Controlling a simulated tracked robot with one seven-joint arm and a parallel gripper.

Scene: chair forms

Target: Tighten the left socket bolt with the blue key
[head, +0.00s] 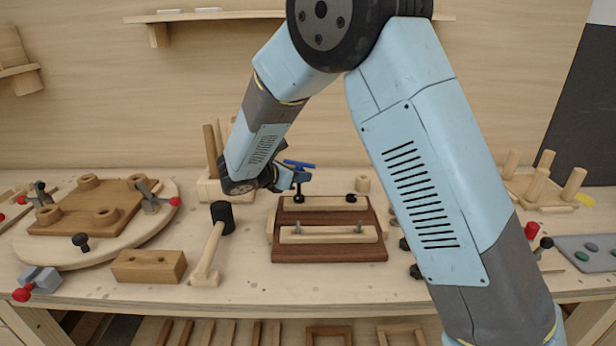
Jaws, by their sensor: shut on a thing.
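A dark brown wooden board (330,250) lies on the bench with two pale rails across it. The rear rail (326,203) carries a black socket bolt (351,198) near its right end. My gripper (296,178) is shut on the blue key (299,164), whose blue crossbar sits on top with a dark shaft pointing down over the left bolt. I cannot tell whether the key's tip is seated in it.
The front rail (328,235) has two grey bolts. A mallet (212,245) and a wooden block (149,266) lie left of the board. A round board with clamps (155,228) is further left. My arm hides bench space on the right.

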